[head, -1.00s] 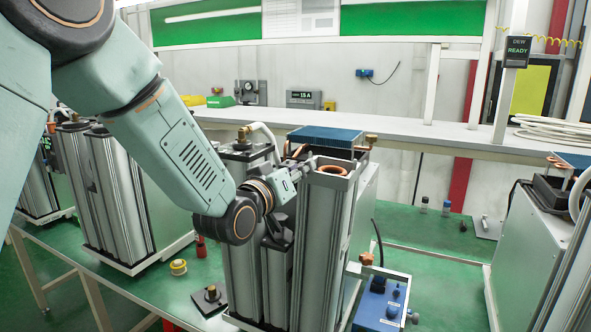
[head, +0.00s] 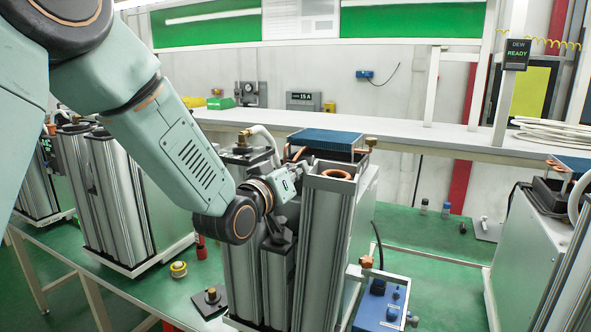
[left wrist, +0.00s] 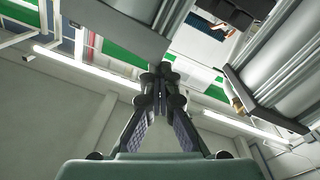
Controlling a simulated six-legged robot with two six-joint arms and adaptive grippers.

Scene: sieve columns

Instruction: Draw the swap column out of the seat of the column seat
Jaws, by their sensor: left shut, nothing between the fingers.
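A tall silver finned column with a copper ring on top (head: 336,175) stands upright in the middle machine in the head view; I take it for the swap column, but cannot be sure. Its lower end and the seat cannot be made out. My left gripper (head: 300,172) is close to the left of the column's upper part; its fingertips are hard to see there. In the left wrist view its fingers (left wrist: 155,78) meet at the tips with nothing between them. Silver bodies (left wrist: 128,25) pass close beyond the fingers. My right gripper is out of view.
A blue finned block (head: 325,142) sits behind the column top. A blue control box (head: 380,305) stands at lower right. Similar machines stand left (head: 125,190) and right (head: 535,250).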

